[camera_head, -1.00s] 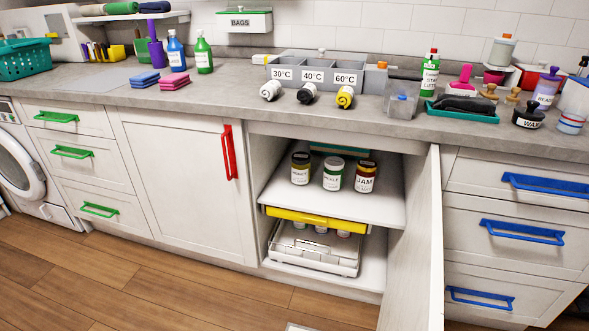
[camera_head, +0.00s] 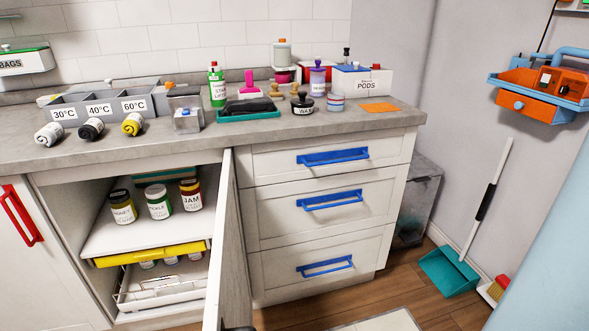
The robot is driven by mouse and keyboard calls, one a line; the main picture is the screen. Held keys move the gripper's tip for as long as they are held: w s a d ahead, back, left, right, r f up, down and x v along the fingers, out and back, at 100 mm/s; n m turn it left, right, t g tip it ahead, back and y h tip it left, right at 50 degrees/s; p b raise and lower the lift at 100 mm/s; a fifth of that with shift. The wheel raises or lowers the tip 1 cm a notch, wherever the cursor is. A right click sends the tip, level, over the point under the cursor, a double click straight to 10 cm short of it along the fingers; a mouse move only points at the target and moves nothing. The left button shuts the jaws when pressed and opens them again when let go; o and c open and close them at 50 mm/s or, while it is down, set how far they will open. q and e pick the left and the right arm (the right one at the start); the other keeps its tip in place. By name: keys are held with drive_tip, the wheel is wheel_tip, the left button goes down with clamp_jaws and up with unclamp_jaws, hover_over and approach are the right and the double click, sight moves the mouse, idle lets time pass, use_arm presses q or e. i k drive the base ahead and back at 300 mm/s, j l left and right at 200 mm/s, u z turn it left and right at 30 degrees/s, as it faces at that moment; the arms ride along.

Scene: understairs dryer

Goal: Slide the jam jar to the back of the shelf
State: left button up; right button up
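The jam jar (camera_head: 191,195) has a dark red body, a yellow lid and a label reading JAM. It stands upright at the right end of a row on the upper cupboard shelf (camera_head: 135,234), close to the open door. A pickle jar (camera_head: 159,203) with a white label stands just left of it. Another dark-lidded jar (camera_head: 122,207) stands at the left of the row. A teal and cream item (camera_head: 160,174) lies behind the jars. Neither of my grippers can be made out in this view.
The open cupboard door (camera_head: 228,245) juts forward right of the jars. A yellow-fronted tray (camera_head: 150,254) and a white wire drawer (camera_head: 160,294) sit below the shelf. Drawers with blue handles (camera_head: 333,157) stand right. A teal dustpan (camera_head: 448,272) is on the floor at the right.

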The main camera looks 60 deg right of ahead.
sight(190, 193)
drive_tip(key=k+l+z, duration=0.1)
drive_tip(key=l+z, duration=0.15)
drive_tip(key=z, duration=0.15)
drive_tip(key=l+z, duration=0.4)
drive_tip(key=i+j, duration=0.1)
drive_tip(key=k, duration=0.2)
drive_tip(key=i+j+z, duration=0.15)
drive_tip(key=j, duration=0.5)
drive_tip(key=i+j+z, duration=0.2)
drive_tip(key=j, duration=0.45)
drive_tip(key=k+j+z, duration=0.15)
drive_tip(key=j, duration=0.55)
drive_tip(key=i, duration=0.05)
